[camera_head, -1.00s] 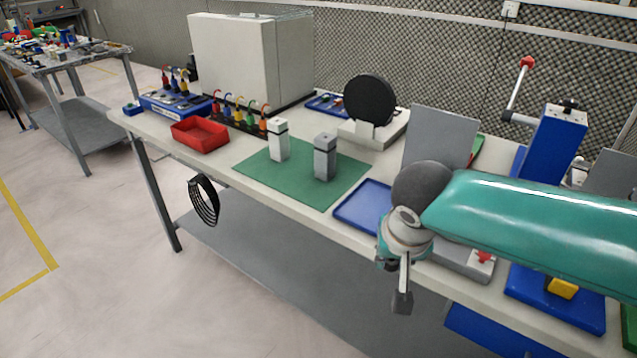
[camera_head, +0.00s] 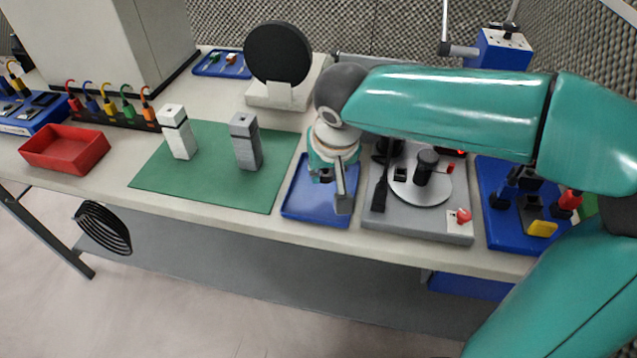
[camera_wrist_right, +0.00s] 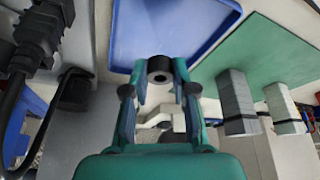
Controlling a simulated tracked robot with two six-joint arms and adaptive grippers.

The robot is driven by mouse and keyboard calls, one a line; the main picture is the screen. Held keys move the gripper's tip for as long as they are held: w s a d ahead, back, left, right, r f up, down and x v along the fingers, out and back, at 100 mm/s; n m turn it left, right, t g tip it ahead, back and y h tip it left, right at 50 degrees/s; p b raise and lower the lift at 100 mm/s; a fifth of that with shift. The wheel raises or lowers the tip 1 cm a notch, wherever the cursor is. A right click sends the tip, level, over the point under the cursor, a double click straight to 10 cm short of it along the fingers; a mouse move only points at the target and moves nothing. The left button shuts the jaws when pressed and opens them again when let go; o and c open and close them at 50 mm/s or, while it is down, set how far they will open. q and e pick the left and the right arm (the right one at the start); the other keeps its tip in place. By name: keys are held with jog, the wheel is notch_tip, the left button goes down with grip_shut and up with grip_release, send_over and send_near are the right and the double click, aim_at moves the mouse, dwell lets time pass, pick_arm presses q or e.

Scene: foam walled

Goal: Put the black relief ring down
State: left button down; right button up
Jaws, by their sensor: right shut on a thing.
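My right gripper (camera_head: 340,190) is over the blue tray (camera_head: 302,208) at the table's front, pointing down. In the right wrist view, the gripper (camera_wrist_right: 160,88) is shut on the small black relief ring (camera_wrist_right: 160,68), a short dark cylinder with a hole, between its two fingertips. The blue tray (camera_wrist_right: 160,30) shows just beyond it. In the head view the ring is hidden or too small to tell. I cannot tell whether it touches the tray. My left gripper is not in view.
Left of the tray, a green mat (camera_head: 210,195) holds a white post (camera_head: 180,140) and a grey post (camera_head: 246,145). Right of it stands a grey device (camera_head: 405,228) with a round plate and red knob. A red bin (camera_head: 65,150) is far left. A black disc (camera_head: 277,53) stands behind.

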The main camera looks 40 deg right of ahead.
jog(key=shift+w+a+r, duration=0.1)
jog(key=shift+w+a, duration=0.1)
jog(key=shift+a, duration=0.05)
notch_tip(320, 180, up, 14)
jog(key=w+a+m+g+h+p, duration=0.25)
jog(key=m+p, duration=0.45)
jog(key=m, duration=0.4)
jog(key=b, duration=0.2)
send_over(308, 197)
jog(key=shift+g, duration=0.45)
jog(key=f, duration=0.9)
jog(key=a+f, duration=0.1)
jog(key=f, duration=0.4)
jog(key=shift+f, duration=2.55)
jog(key=shift+f, duration=0.2)
jog(key=o, duration=0.6)
jog(key=shift+r, duration=0.1)
jog(key=shift+c, duration=0.2)
